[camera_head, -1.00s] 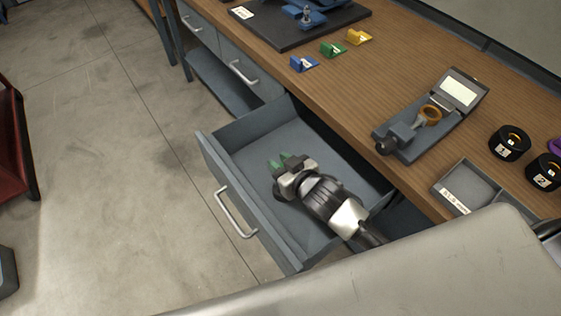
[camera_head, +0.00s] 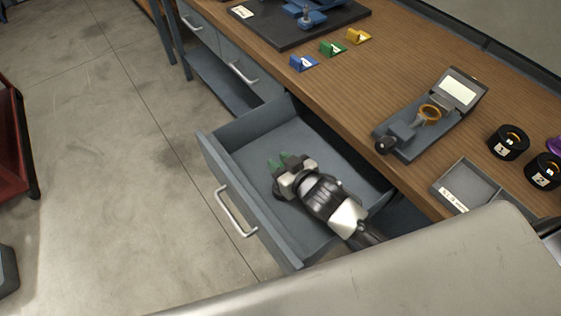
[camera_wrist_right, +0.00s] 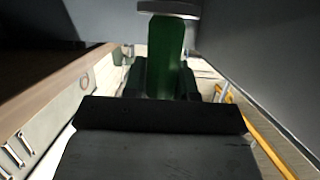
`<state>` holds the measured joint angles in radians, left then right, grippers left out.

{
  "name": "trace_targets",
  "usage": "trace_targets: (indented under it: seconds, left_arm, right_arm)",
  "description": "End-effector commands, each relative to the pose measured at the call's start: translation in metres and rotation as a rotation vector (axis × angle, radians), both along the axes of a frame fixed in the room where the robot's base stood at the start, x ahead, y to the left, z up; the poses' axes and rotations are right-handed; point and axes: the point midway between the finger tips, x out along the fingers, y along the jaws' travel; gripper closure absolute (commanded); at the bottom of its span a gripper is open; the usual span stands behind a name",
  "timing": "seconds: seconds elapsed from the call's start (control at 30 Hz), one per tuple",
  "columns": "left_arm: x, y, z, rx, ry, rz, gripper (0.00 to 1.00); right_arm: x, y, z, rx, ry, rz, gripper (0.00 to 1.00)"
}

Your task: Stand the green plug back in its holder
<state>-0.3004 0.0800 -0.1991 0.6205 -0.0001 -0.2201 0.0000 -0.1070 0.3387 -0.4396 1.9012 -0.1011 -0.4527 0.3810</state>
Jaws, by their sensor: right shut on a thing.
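My right gripper (camera_head: 284,164) is inside the open drawer, its fingertips pointing toward the drawer's far left part. In the right wrist view its fingers (camera_wrist_right: 160,82) are shut on the green plug (camera_wrist_right: 166,55), a green upright shaft with a pale grey disc at its end. In the head view the plug is hard to tell apart from the greenish fingertips. A small green wedge-shaped piece with a white mark (camera_head: 333,48) stands on the bench; I cannot tell whether it is the plug's holder. My left gripper is not in view.
The drawer (camera_head: 254,128) stands pulled out from the wooden bench (camera_head: 290,30), its walls close around my gripper. On the bench are blue (camera_head: 303,63) and yellow (camera_head: 358,37) wedges, a grey device with an open lid (camera_head: 458,90), black round pieces (camera_head: 508,142) and a grey tray (camera_head: 446,178).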

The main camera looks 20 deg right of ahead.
Motion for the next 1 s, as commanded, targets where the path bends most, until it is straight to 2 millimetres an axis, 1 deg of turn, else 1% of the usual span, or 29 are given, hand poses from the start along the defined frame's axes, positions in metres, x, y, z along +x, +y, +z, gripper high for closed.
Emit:
trace_targets:
  seconds: [1.0]
  left_arm:
    - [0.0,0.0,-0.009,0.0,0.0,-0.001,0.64]
  right_arm:
    - [0.0,0.0,-0.017,0.0,0.0,0.0,1.0]
